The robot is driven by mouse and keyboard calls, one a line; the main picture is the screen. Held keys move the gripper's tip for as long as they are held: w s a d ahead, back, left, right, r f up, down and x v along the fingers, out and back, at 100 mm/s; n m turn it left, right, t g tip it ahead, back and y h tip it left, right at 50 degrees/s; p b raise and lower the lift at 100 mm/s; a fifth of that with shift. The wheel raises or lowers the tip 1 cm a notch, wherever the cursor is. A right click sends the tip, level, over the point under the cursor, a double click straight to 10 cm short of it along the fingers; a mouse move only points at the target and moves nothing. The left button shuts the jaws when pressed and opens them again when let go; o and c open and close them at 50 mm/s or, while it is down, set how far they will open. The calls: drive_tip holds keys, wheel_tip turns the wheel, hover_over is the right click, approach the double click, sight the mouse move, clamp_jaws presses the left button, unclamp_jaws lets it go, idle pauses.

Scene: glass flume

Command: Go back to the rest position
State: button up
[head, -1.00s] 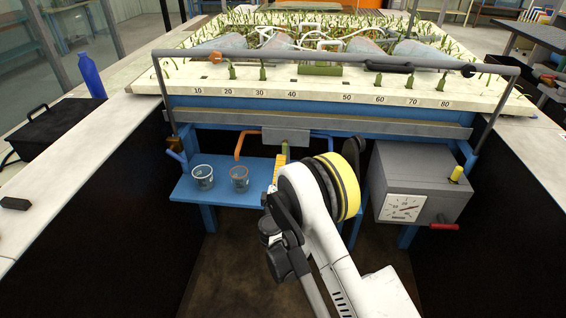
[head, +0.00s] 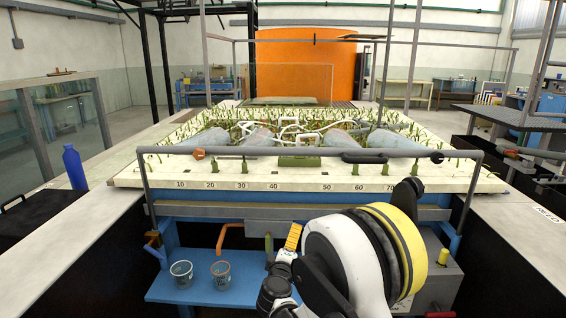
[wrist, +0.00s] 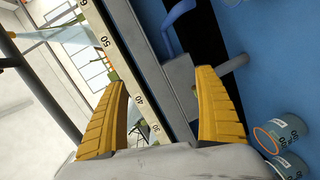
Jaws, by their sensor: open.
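My gripper (head: 293,238) shows in the head view as a yellow ribbed finger beyond my white arm, in front of the flume's end. In the wrist view my gripper (wrist: 158,78) has its two yellow fingers spread wide apart, with nothing between them. Most of the gripper is hidden by my arm in the head view. Two clear beakers, the left one (head: 181,273) and the right one (head: 220,275), stand upright on the blue shelf (head: 165,291), left of my gripper and apart from it. They also show at the lower right of the wrist view.
The flume's pale numbered ledge (head: 320,187) and grey rail (head: 300,153) lie ahead. A grey box with a red handle (head: 440,315) is partly behind my arm at right. A blue bottle (head: 74,167) stands on the left ledge. White side ledges flank me.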

drive_tip(key=s+d+r+m+g, duration=0.35)
drive_tip(key=s+d+r, duration=0.25)
drive_tip(key=s+d, duration=0.2)
drive_tip(key=s+d+r+m+g, duration=0.2)
drive_tip(key=s+d+r+m, duration=0.2)
drive_tip(key=s+d+r, duration=0.3)
drive_tip(key=s+d+f+m+g+y, duration=0.1)
drive_tip(key=s+f+m, duration=0.1)
drive_tip(key=s, duration=1)
drive_tip(key=s+f+m+g+y, duration=0.2)
drive_tip(key=s+m, duration=0.1)
drive_tip(key=s, duration=0.9)
drive_tip(key=shift+d, duration=0.4)
drive_tip(key=shift+a+m, duration=0.1)
drive_tip(key=shift+m, duration=0.15)
